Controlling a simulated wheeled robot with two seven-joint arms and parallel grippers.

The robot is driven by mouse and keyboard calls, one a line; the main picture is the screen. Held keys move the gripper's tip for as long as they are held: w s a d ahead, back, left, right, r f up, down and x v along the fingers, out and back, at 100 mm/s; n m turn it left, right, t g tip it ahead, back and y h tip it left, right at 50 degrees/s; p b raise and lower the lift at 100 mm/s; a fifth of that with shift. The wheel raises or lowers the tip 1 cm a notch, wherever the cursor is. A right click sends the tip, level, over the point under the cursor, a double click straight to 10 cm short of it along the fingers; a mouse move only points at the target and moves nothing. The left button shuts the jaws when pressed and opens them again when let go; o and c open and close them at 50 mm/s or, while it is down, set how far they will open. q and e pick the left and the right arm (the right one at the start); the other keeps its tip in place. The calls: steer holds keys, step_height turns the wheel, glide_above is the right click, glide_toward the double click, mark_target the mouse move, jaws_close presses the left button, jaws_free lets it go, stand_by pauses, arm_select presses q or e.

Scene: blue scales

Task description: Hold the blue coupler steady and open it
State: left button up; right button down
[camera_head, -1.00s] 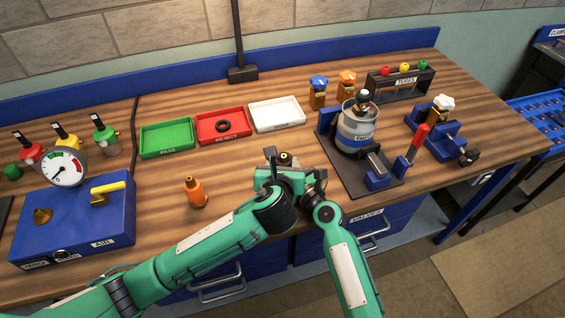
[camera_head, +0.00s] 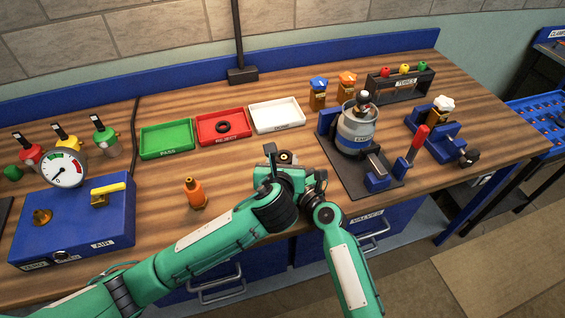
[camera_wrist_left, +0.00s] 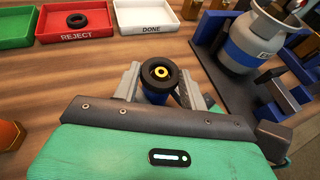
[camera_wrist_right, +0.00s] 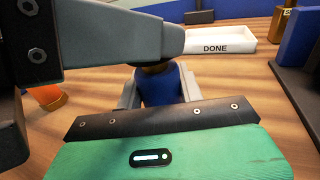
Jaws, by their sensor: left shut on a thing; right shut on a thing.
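The blue coupler stands between my two grippers near the front edge of the bench. In the head view only its dark top with a brass centre (camera_head: 285,157) shows; the arms hide the rest. In the left wrist view its black ring and brass middle (camera_wrist_left: 160,73) face up, and my left gripper (camera_wrist_left: 158,92) is shut on it from the side. In the right wrist view the blue body (camera_wrist_right: 163,87) sits between the fingers of my right gripper (camera_wrist_right: 160,98), also shut on it. The left gripper's grey finger crosses in front and hides the top there.
Green (camera_head: 166,139), red (camera_head: 222,127) and white (camera_head: 276,115) trays lie behind; the red one holds a black ring. An orange coupler (camera_head: 196,194) stands left. A blue gauge box (camera_head: 75,228) is farther left. A clamped cylinder (camera_head: 356,130) stands close on the right.

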mark_target(283, 153)
arm_select(q)
steer(key=shift+r, duration=0.5)
arm_select(e)
steer(key=c, duration=0.8)
jaws_free()
arm_select(q)
step_height(283, 153, up, 4)
steer(key=shift+f+b, duration=0.75)
arm_select(e)
steer(key=v, duration=1.2)
